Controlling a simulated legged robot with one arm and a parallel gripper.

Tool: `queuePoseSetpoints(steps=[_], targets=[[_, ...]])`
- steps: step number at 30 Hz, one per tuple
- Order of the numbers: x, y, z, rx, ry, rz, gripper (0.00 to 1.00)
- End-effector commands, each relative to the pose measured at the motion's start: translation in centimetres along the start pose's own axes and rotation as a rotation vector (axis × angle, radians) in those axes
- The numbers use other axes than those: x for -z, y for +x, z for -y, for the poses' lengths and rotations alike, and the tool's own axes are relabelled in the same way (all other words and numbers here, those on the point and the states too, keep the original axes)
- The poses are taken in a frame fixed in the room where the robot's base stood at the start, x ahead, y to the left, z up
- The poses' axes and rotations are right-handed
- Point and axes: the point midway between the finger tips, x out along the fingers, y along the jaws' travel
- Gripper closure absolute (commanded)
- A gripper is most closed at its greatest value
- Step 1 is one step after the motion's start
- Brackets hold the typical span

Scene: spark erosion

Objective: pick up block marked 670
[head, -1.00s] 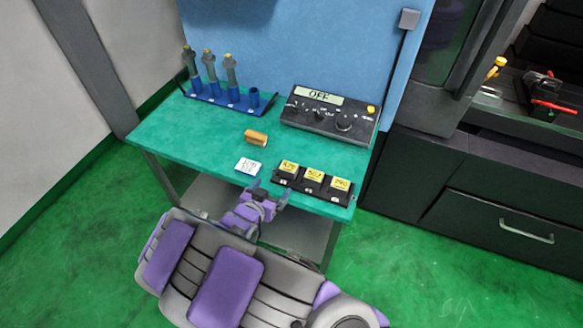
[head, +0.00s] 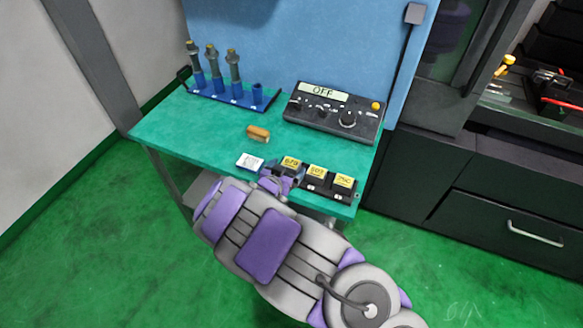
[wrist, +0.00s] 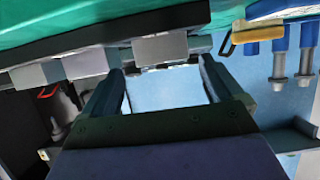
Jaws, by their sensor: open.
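Three dark blocks with yellow labels stand in a row in a black holder (head: 320,193) at the table's front right. The leftmost block (head: 291,162) carries a small label that seems to read 670. My gripper (head: 282,174) is at the table's front edge, right by this block and partly covering it. In the wrist view, which looks turned over, my gripper (wrist: 161,70) has its two fingers apart. A grey block face (wrist: 160,48) shows just beyond the gap between them, apparently the same block. I see nothing held; contact cannot be told.
A white card (head: 250,161) lies left of the holder, and an orange-brown block (head: 258,133) lies behind it. A control box reading OFF (head: 333,112) stands at the back right. A blue rack (head: 232,95) with upright tools stands at the back left. The green tabletop's (head: 185,135) left part is clear.

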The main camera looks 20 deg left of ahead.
Motion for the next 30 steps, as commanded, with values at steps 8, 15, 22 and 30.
queuePoseSetpoints(steps=[8, 15, 22, 30], targets=[[-0.6, 3.5, 0.2, -0.002, 0.000, 0.002, 0.06], [-0.3, 4.2, 0.0, -0.001, -0.001, 0.002, 0.06], [-0.3, 4.1, 0.0, -0.002, -0.001, 0.002, 0.15], [-0.3, 4.1, -0.1, -0.002, 0.000, 0.002, 0.41]])
